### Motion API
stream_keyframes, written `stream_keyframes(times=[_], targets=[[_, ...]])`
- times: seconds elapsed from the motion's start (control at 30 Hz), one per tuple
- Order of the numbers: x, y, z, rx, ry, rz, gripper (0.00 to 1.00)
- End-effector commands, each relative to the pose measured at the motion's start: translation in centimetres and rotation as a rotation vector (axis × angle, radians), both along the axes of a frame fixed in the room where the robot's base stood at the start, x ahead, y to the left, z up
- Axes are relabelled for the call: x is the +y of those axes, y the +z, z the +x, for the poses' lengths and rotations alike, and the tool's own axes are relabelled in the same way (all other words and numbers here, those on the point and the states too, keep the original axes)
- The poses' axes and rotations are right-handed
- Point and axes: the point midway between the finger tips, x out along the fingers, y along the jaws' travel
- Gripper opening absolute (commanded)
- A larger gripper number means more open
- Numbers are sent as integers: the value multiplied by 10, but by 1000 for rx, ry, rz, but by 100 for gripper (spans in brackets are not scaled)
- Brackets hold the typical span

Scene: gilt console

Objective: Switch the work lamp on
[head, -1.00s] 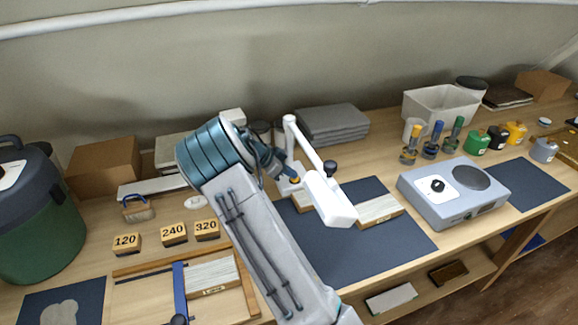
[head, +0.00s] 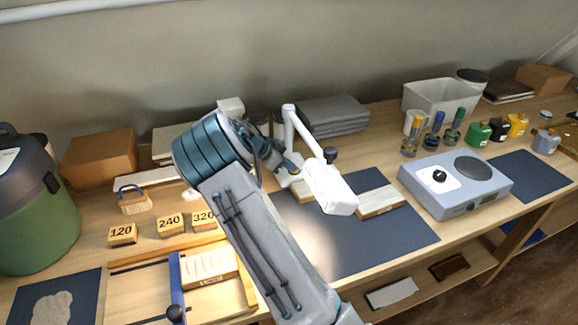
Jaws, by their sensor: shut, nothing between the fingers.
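The white work lamp (head: 331,188) stands in the middle of the bench, its jointed arm rising from a small base and its head tilted down over the dark mat (head: 370,243). A warm bright patch of light lies on the mat below the head, so the lamp is lit. My gripper (head: 291,167) is shut and empty, right by the lamp's base and lower post. The base is partly hidden behind it, so I cannot tell whether the fingers touch the lamp, and its switch is not clearly visible.
A grey hotplate (head: 455,186) stands to the right, with bottles and a white bin (head: 441,101) behind. Numbered blocks (head: 170,224), a brush (head: 134,201) and a green drum (head: 38,210) are to the left. A pale board (head: 381,201) lies on the mat; the mat's front is clear.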

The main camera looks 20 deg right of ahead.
Motion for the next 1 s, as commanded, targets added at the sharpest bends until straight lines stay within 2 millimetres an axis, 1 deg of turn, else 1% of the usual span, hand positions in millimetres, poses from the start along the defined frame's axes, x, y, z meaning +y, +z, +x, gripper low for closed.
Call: stream_keyframes(times=[0.03, 0.17, 0.23, 0.33, 0.43, 0.47, 0.5, 0.7, 0.83, 1.0], targets=[[3, -14, -5, 20, -4, 10, 0], [3, -11, -5, 18, -4, 10, 0], [3, -4, -5, 16, -4, 10, 0], [2, 14, -5, 11, -5, 7, 0], [1, 40, -4, -1, -3, 4, 0], [3, 45, -4, -2, -2, 3, 0], [13, 49, -3, -3, 0, 3, 0], [44, 84, -3, -5, -2, 1, 0], [57, 100, -3, -4, -4, 0, 0], [66, 111, -3, -4, -6, -1, 0]])
